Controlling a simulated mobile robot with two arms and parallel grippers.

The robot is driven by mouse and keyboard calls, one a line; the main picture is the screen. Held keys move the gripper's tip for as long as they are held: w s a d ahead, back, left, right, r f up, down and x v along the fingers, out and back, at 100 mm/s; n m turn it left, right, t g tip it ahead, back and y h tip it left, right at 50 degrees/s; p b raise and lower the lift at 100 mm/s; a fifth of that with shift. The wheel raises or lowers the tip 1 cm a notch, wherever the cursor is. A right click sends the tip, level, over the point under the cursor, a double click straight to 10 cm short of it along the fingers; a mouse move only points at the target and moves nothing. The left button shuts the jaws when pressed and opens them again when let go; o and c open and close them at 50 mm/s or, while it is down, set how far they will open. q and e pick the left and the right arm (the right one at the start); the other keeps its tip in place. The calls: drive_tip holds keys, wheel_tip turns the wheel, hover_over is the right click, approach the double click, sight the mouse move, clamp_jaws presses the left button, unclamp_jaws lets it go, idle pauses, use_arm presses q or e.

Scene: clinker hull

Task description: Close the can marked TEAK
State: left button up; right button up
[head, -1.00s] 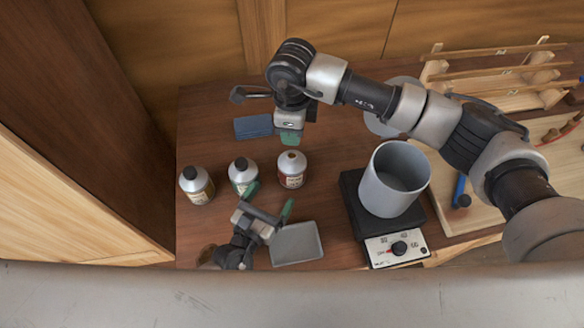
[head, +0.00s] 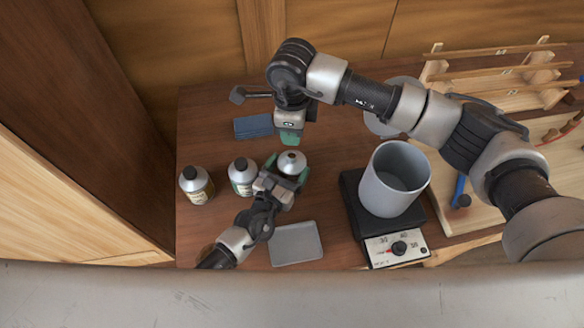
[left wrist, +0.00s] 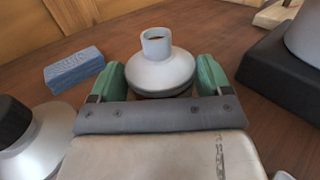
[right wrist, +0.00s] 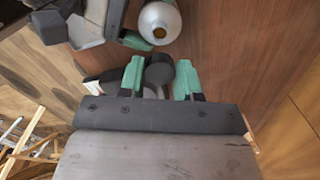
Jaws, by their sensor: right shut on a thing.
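An open silver can (head: 292,163) stands upright at the right end of a row of cans; its bare neck shows in the left wrist view (left wrist: 157,45). Its label is hidden, so I cannot read its marking. My left gripper (head: 288,170) has its green fingers on either side of this can, open around it; whether they touch it is unclear. My right gripper (head: 289,139) is just behind the can, shut on a dark round cap (right wrist: 159,70), seen in the right wrist view; the can (right wrist: 160,22) lies just beyond the cap there.
Two black-capped cans (head: 243,176) (head: 196,185) stand to the left. A blue block (head: 253,127) lies behind, and a grey tray (head: 296,244) in front.

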sight(292, 155)
use_arm(q)
drive_tip(key=c, duration=0.8)
use_arm(e)
drive_tip(key=shift+f, duration=2.5)
drive_tip(key=shift+f, duration=0.1)
drive_tip(key=shift+f, duration=0.8)
drive_tip(key=shift+f, duration=0.55)
